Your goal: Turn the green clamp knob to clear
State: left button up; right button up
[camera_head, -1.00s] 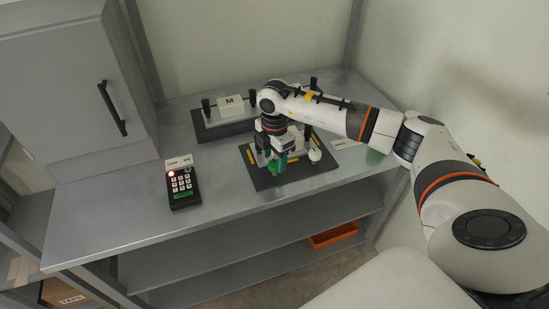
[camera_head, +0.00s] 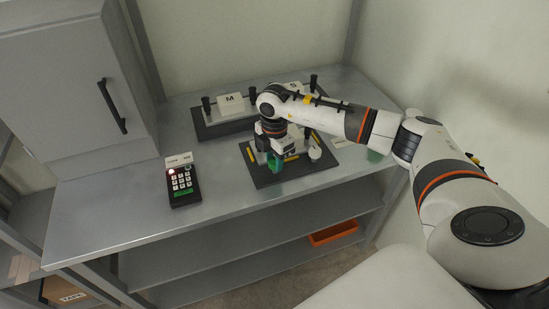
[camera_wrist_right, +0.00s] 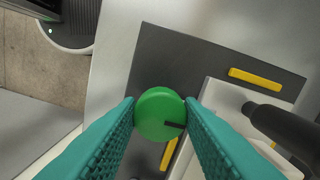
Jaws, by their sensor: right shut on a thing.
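The round green clamp knob (camera_wrist_right: 158,114) sits on a dark base plate (camera_wrist_right: 165,60) in the right wrist view. A dark mark on its top runs from the middle toward the right. My right gripper (camera_wrist_right: 160,112) has its teal fingers on both sides of the knob, shut on it. In the head view the right gripper (camera_head: 274,164) points down at the front left of the dark plate (camera_head: 265,181). The gripper mostly hides the knob there. My left gripper is not in view.
A keypad box (camera_head: 182,184) with a red light stands left of the plate. Behind is a dark rack (camera_head: 215,131) with white blocks, one marked M (camera_head: 230,103). A grey cabinet (camera_head: 70,90) stands at left. Yellow bars (camera_wrist_right: 255,80) and a black handle (camera_wrist_right: 280,127) are near the knob.

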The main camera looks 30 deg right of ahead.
jog(key=n+b, duration=0.2)
jog(key=n, duration=0.2)
jog(key=shift+f+n, duration=0.1)
jog(key=shift+n, duration=0.3)
jog(key=n+b, duration=0.2)
jog(key=n, duration=0.2)
jog(key=shift+n, duration=0.3)
jog(key=n+b, duration=0.2)
jog(key=n, duration=0.2)
jog(key=shift+d, duration=0.1)
jog(key=shift+n+b, duration=0.85)
jog(key=shift+n, duration=1.25)
jog(key=shift+r, duration=0.2)
jog(key=o, duration=1)
jog(key=shift+c, duration=0.2)
